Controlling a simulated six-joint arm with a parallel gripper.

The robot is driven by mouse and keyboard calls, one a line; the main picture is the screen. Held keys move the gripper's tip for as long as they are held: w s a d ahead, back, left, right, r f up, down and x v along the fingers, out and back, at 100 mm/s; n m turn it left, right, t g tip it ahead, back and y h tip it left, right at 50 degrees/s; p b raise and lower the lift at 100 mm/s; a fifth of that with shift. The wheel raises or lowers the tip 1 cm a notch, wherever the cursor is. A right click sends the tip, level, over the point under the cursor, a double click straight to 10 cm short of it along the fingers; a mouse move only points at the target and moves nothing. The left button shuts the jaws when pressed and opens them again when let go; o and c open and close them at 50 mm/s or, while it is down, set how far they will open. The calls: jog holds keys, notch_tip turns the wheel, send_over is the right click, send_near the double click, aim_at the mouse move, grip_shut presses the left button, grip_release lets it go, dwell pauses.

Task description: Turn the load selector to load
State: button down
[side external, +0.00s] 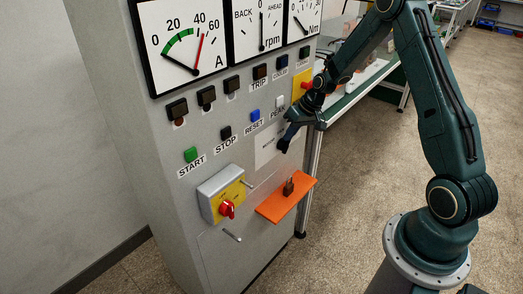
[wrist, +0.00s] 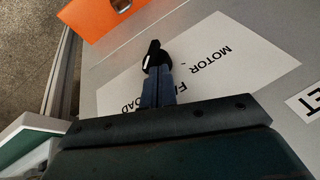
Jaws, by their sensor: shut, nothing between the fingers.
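The load selector is a small black knob (wrist: 153,54) with a pale mark, on a white label plate (wrist: 225,45). The plate reads MOTOR, with a word starting with F and the end of LOAD partly hidden behind my fingers. In the wrist view, my gripper's (wrist: 161,74) blue fingers are shut together, with their tips right at the knob and covering part of it. I cannot tell whether they touch it. In the side view, my gripper (side external: 286,139) is in front of the label plate (side external: 265,152), and the knob is hard to make out against it.
Below the plate, an orange shelf (side external: 277,208) juts out with a brown padlock-like item (side external: 289,187) on it. A yellow-and-grey switch box with a red knob (side external: 227,209) is at lower left. Push buttons and meters lie above. A bench (side external: 352,93) stands behind.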

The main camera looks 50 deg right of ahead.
jog(key=shift+d+f+y, duration=0.2)
jog(key=shift+d+y, duration=0.1)
jog(key=shift+d, duration=0.7)
jog(key=shift+a+r, duration=0.15)
jog(key=shift+r, duration=0.6)
jog(key=shift+r, duration=0.1)
